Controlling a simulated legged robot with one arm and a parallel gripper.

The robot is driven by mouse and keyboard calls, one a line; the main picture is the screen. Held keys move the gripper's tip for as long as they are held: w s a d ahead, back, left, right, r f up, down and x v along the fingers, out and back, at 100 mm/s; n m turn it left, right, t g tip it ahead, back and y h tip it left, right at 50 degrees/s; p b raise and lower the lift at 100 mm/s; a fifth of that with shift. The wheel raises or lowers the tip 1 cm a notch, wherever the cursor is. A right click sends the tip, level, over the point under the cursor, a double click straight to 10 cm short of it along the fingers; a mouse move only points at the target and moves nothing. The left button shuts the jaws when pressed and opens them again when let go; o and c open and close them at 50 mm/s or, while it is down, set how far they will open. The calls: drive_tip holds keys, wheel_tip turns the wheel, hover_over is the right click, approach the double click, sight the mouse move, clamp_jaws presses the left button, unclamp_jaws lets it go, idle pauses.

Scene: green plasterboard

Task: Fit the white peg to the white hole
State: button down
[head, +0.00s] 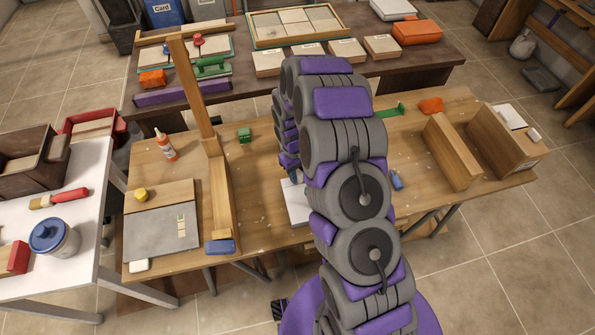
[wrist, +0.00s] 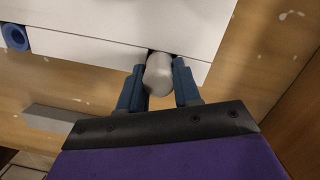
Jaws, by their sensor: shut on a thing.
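In the wrist view my gripper (wrist: 159,74) has its two blue fingers on either side of a pale, whitish rounded peg (wrist: 158,80) and is shut on it. The peg's far end is at the near edge of a white block (wrist: 120,35). I cannot tell whether it touches the block. A blue ring-shaped fitting (wrist: 15,37) is in the block at the upper left. No white hole can be made out. In the head view the white block (head: 297,205) shows partly beside my arm on the wooden table, and my arm hides most of the gripper.
The wooden table (head: 270,225) has a wooden upright frame (head: 215,190) left of my arm and a wooden box (head: 505,143) at right. A small blue item (head: 397,180) lies right of my arm. A grey strip (wrist: 50,118) lies near the block in the wrist view.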

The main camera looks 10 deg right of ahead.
drive_tip(key=c, duration=0.7)
unclamp_jaws()
drive_tip(key=r+p, duration=0.1)
drive_tip(key=r, duration=0.4)
drive_tip(key=w+r+p, duration=0.1)
drive_tip(key=r, duration=0.5)
drive_tip(key=w+a+r+p, duration=0.1)
drive_tip(key=r, duration=0.5)
drive_tip(key=shift+w, duration=0.25)
drive_tip(key=shift+r, duration=0.1)
